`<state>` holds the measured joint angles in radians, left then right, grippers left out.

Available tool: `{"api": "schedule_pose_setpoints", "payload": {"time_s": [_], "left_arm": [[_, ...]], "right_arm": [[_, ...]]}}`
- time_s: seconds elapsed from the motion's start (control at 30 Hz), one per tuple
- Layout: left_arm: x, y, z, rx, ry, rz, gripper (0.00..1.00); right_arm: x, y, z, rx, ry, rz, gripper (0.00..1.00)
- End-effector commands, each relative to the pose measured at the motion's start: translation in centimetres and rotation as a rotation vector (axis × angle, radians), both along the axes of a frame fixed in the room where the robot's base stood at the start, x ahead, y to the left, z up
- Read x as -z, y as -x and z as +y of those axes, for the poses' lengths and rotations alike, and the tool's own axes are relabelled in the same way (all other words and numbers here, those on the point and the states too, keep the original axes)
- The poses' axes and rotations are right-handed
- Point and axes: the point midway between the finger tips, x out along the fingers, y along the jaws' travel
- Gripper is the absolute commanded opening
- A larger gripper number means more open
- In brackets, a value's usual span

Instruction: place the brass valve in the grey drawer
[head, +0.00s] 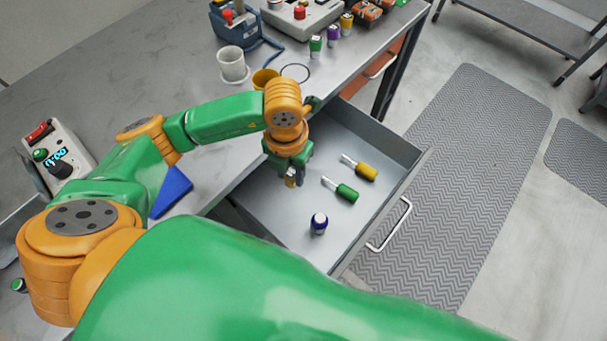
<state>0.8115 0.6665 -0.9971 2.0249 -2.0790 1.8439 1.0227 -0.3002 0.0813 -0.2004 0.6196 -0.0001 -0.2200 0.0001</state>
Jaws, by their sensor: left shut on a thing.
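The grey drawer (262,212) is pulled open from under the steel bench, with its bar handle (390,225) on the right side. My left gripper (292,178) is over the inside of the drawer, pointing down. It is shut on a small brass-coloured thing (290,182), which looks like the brass valve. The fingers hide most of it. I cannot tell whether it touches the drawer floor. My right gripper is not in view.
A yellow-handled tool (366,172), a green-handled tool (346,193) and a dark blue capped item (319,223) lie in the drawer. On the bench are a white cup (232,66), a yellow cup (263,79), a blue wedge (172,190) and a control box (58,155).

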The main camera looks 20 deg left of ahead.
Motion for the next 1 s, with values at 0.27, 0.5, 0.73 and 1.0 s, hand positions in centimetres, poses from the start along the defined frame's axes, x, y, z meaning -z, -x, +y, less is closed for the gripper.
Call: {"api": "schedule_pose_setpoints", "payload": {"time_s": [0.27,0.5,0.73,1.0], "left_arm": [[5.2,-4.2,-1.0,0.001,0.001,0.001,0.0],[8.7,-4.7,-1.1,0.002,0.0,0.002,0.0],[8.9,-4.7,-1.0,0.003,0.0,-0.001,0.0],[9.1,-4.7,-1.0,0.002,0.0,0.0,0.7]], "right_arm": [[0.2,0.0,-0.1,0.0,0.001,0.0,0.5],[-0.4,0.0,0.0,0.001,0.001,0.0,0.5],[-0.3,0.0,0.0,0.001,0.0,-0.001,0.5],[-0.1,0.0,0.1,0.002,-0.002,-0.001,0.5]]}}
